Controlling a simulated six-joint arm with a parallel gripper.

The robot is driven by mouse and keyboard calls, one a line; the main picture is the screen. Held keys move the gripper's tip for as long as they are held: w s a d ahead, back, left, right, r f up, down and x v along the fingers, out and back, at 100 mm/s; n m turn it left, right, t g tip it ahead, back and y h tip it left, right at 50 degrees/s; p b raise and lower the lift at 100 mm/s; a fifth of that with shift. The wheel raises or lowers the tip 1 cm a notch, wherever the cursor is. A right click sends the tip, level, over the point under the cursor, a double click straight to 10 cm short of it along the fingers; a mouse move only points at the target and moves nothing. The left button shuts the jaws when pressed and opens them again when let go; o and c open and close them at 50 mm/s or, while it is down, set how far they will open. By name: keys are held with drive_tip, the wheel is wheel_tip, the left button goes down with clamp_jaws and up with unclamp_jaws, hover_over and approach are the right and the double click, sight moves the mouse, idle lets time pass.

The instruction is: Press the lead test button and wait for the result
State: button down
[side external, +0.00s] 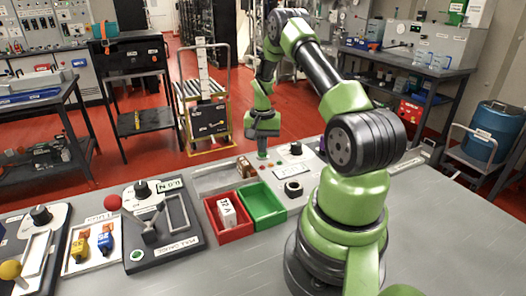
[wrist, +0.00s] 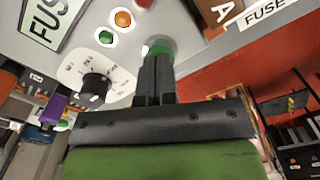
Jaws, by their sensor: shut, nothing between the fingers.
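My gripper (wrist: 155,58) is shut and empty, pointing down at a grey panel (wrist: 185,22). Its fingertips are at a round green button (wrist: 163,46) and partly cover it; I cannot tell whether they touch or press it. Beside the button on the panel are a small green lamp (wrist: 105,37), an orange lamp (wrist: 122,18) and a red one (wrist: 145,3), plus a black dial (wrist: 95,88) on a white scale. In the side view my gripper (side external: 262,148) is over the far edge of the bench. Whether this button is labelled for lead test is not readable.
A green bin (side external: 281,226) and a red bin (side external: 232,238) holding a white box (side external: 227,211) stand nearer on the bench. A pull gauge fixture (side external: 160,222) stands at the left.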

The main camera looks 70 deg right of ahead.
drive_tip(key=shift+f, duration=0.35)
drive_tip(key=shift+r, duration=3)
drive_tip(key=shift+w+r, duration=0.1)
drive_tip(key=shift+r, duration=0.05)
drive_tip(key=w+a+r+n+t, duration=0.3)
drive_tip(key=a+r+n, duration=0.2)
drive_tip(key=a+r, duration=1.1)
drive_tip(key=s+a+r+n+t+y, duration=0.1)
drive_tip(key=s+a+r+n+t, duration=0.1)
drive_tip(key=s+a, duration=0.4)
drive_tip(key=s+a+r+n+t+y, duration=0.1)
drive_tip(key=s+a+r+n+t, duration=0.1)
drive_tip(key=s+a, duration=0.4)
drive_tip(key=a+r+n, duration=0.1)
drive_tip(key=a+n, duration=0.1)
drive_tip(key=a, duration=0.1)
drive_tip(key=shift+s+a, duration=0.15)
drive_tip(key=shift+s, duration=0.05)
